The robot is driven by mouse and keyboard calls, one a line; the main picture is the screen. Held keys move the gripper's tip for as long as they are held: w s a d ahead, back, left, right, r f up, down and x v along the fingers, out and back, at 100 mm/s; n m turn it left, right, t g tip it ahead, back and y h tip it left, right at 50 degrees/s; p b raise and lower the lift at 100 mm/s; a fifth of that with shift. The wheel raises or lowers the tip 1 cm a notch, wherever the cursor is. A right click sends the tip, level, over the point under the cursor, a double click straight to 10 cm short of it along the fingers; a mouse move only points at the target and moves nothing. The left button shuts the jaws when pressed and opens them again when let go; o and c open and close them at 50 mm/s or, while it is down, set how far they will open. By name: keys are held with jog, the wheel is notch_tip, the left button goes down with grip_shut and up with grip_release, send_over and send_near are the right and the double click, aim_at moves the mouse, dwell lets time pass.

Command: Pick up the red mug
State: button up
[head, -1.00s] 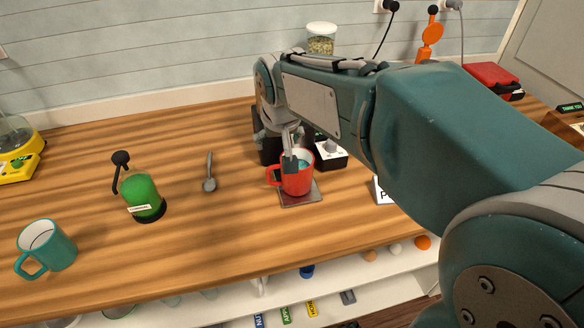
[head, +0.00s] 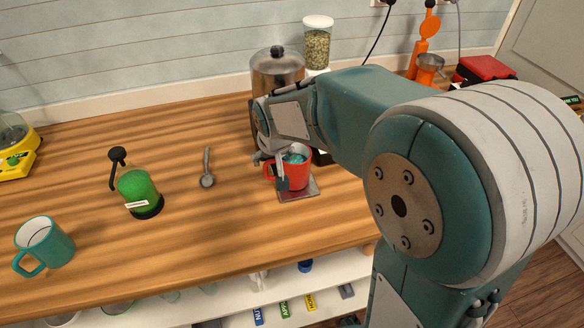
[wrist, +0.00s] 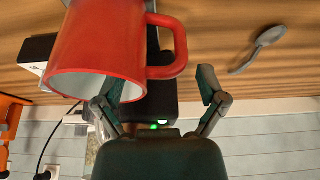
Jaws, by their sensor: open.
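The red mug (head: 296,178) stands upright on a small dark square plate (head: 312,190) on the wooden counter. Its handle points left in the head view. My gripper (head: 281,168) is open and comes down at the mug's handle side, partly covering the mug. In the wrist view, the mug (wrist: 110,42) fills the upper left. Its handle lies between the spread fingers of my gripper (wrist: 160,92). The left finger overlaps the mug's rim; I cannot tell whether it is inside the opening or touching.
A metal canister (head: 277,70) and a seed jar (head: 316,48) stand behind. A spoon (head: 207,168), a green bottle (head: 139,190) and a teal mug (head: 46,246) are to the left. A shelf (head: 215,305) is below the counter's front edge.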

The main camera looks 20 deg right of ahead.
jog(key=c, duration=1.3)
jog(key=shift+o, duration=0.2)
jog(key=shift+r, duration=0.1)
jog(key=shift+r, duration=0.65)
jog(key=s, duration=1.8)
jog(key=shift+a+r, duration=0.1)
